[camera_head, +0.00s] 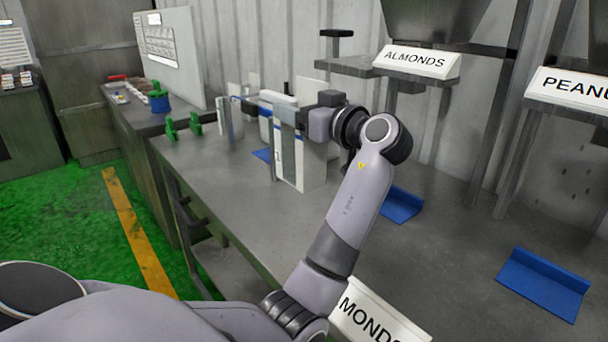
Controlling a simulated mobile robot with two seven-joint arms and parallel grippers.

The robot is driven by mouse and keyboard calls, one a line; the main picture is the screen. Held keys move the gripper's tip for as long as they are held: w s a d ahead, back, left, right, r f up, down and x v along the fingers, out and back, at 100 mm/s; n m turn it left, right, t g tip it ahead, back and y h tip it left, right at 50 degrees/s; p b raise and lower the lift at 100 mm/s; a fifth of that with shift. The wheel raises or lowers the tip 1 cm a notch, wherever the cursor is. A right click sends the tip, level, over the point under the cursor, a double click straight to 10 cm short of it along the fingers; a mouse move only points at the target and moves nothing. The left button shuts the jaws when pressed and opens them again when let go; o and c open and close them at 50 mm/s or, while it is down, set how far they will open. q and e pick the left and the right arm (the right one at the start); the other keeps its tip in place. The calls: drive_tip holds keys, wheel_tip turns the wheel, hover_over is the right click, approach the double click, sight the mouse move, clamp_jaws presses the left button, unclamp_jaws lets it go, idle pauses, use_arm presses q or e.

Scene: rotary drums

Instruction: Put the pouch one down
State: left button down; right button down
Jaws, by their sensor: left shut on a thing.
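A pale upright pouch (302,165) with a dark blue stripe is over the grey table, near its middle. My left gripper (288,115) reaches in from the right side of the pouch, at its top, and is shut on it. The pouch's bottom is at or very near the table top; I cannot tell whether it touches. The gripper hides part of the pouch's upper edge. My right gripper is not in view.
The grey table (225,190) has bare room in front of the pouch. Green clamp-like parts (183,125) stand left.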

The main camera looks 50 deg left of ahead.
sight(302, 169)
use_arm(q)
wheel_tip(302, 169, down, 12)
drive_tip(key=shift+f, duration=0.25)
idle(0.3)
drive_tip(key=shift+f, duration=0.2)
drive_tip(key=shift+c, duration=0.6)
unclamp_jaws()
drive_tip(key=shift+r, duration=0.1)
